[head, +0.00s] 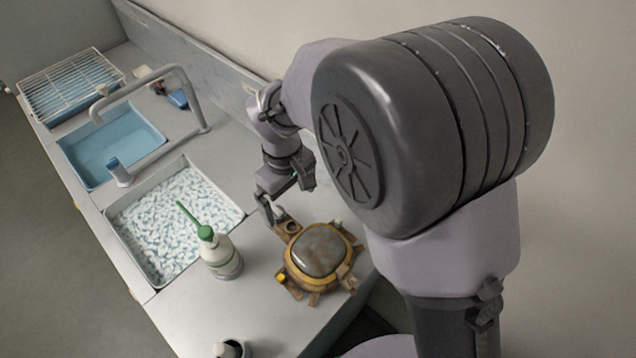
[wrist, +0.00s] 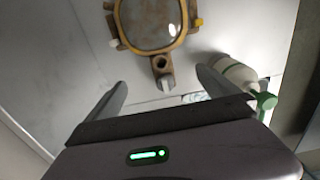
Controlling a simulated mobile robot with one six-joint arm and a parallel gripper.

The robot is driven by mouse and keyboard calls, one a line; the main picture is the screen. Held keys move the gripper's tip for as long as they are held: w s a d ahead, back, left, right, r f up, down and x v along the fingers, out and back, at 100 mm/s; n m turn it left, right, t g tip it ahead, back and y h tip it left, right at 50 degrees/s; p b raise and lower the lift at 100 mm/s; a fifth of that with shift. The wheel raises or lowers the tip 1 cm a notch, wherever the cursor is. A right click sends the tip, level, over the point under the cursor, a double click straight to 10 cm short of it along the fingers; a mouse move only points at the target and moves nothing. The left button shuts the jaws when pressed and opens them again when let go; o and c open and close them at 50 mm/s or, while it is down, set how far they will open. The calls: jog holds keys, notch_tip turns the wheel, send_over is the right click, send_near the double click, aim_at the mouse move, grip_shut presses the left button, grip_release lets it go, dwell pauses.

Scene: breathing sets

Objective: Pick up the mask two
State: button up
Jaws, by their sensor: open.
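The mask (head: 319,251) has a grey glossy visor in a yellow-brown frame with brown straps. It lies on the counter with the visor facing up. My gripper (head: 272,212) is at its far left edge, close to a brown tab of the mask. In the wrist view the mask (wrist: 152,22) is at the top, cut off by the frame edge. My gripper (wrist: 163,80) is open there, with the brown tab appearing between the fingertips. I cannot tell whether the fingers touch it. Only one mask is plainly visible.
A white bottle with a green top (head: 221,256) stands left of the mask. Beyond it are a basin of white-flecked water (head: 124,241), a blue-water basin (head: 110,145) with a grey tap (head: 180,73), and a wire rack (head: 70,85). A small container (head: 230,349) stands at the bottom edge.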

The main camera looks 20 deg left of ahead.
aim_at(296, 233)
notch_tip(296, 233, down, 10)
jog(key=shift+w+b, duration=0.1)
jog(key=shift+b, duration=0.95)
jog(key=f, duration=0.2)
jog(key=f+b, duration=0.1)
jog(key=f, duration=0.3)
jog(key=shift+s+d, duration=0.25)
jog(key=shift+d, duration=0.05)
grip_shut()
